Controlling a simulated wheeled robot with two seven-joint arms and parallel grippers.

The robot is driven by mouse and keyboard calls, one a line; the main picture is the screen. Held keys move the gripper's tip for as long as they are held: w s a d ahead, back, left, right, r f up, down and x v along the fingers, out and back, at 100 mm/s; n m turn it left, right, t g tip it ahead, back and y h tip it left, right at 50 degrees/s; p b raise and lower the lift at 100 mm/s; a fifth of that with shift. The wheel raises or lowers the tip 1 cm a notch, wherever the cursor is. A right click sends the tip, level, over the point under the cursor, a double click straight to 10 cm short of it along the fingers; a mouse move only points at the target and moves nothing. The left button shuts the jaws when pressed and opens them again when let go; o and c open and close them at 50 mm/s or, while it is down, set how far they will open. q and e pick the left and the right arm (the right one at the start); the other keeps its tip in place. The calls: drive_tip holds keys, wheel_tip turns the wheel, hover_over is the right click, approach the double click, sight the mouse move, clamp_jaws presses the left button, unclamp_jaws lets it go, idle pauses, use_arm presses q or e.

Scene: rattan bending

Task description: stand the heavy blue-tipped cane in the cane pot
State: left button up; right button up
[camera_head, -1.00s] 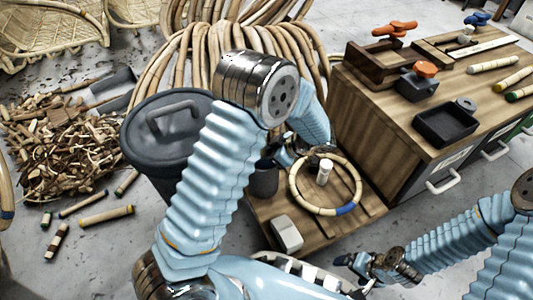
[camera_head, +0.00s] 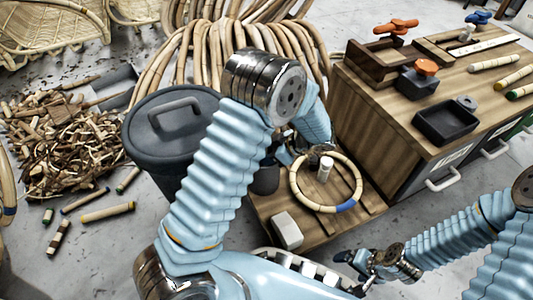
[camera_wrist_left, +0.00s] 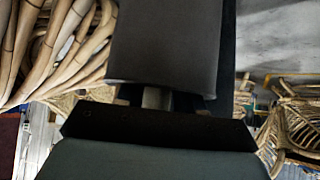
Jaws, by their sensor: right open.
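A dark cylindrical pot (camera_head: 265,181) stands on the low wooden stand, partly hidden by my left arm; I take it for the cane pot. I cannot make out a separate straight cane with a blue tip. A cane hoop with a blue band (camera_head: 345,207) lies on the stand around a short pale peg. My left gripper (camera_head: 287,153) is mostly hidden behind its own arm, near the pot and hoop; its jaws cannot be read. A dark grey form fills the left wrist view's upper middle. My right gripper (camera_head: 350,273) is open and empty, low, right of the stand's front.
A lidded grey bin (camera_head: 172,125) stands left of the stand. A wooden workbench (camera_head: 385,120) with a black tray (camera_head: 445,123) and several short canes is at the right. Cane scraps (camera_head: 65,150) and loose canes lie on the left floor. A white block (camera_head: 287,230) sits on the stand.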

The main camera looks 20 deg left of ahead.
use_arm(q)
drive_tip(key=shift+o, duration=0.5)
drive_tip(key=p+v, duration=0.2)
drive_tip(key=v, duration=1.2)
drive_tip(key=shift+p, duration=0.35)
drive_tip(key=shift+f, duration=0.1)
use_arm(e)
wheel_tip(320, 180, up, 2)
drive_tip(key=shift+s+r, duration=0.1)
drive_tip(key=shift+r, duration=0.05)
